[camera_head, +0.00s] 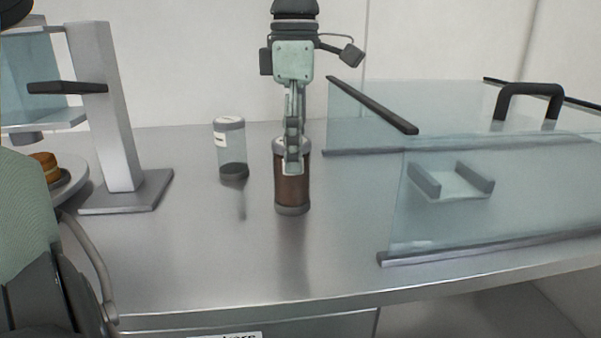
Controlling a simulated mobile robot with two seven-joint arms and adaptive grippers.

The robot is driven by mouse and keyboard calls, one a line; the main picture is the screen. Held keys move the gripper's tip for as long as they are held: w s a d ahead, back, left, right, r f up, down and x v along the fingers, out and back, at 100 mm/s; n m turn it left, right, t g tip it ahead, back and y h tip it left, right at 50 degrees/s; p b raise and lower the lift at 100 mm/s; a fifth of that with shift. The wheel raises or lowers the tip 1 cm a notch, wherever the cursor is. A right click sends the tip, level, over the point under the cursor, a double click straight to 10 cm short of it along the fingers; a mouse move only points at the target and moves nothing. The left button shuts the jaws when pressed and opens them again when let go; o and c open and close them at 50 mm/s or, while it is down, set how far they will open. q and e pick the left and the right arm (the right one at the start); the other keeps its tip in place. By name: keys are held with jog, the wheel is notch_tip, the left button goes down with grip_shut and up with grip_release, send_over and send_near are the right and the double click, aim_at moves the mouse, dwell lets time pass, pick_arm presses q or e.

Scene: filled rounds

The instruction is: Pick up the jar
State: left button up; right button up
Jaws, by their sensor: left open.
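A clear jar of brown contents (292,191), with a grey base and lid, stands upright on the metal counter (190,265). My left gripper (292,163) points down over it, seen nearly edge-on, with its open fingers overlapping the jar's lid and upper wall. I cannot tell whether the fingers touch the jar, and they hide part of its top. A second clear jar (230,155), with a grey lid, a white label and a little dark content at the bottom, stands upright to the left and slightly behind. My right gripper is not in view.
A glass-walled case (470,225) with black handles takes up the right side. A grey stand (105,125) with a dark base is at the left, near a plate (70,185) holding a brown round food item (46,163). The counter in front of the jars is clear.

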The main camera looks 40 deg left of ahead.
aim_at(292, 177)
pick_arm(q)
jog(key=f, duration=0.4)
jog(key=shift+s+a+f, duration=0.15)
jog(key=shift+a+f, duration=0.15)
jog(key=shift+f, duration=0.65)
jog(key=c, duration=1.4)
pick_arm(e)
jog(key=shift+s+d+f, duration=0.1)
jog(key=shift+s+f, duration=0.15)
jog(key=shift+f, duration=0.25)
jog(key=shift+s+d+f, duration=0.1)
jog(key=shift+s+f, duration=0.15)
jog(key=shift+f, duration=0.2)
pick_arm(q)
jog(key=shift+r, duration=0.2)
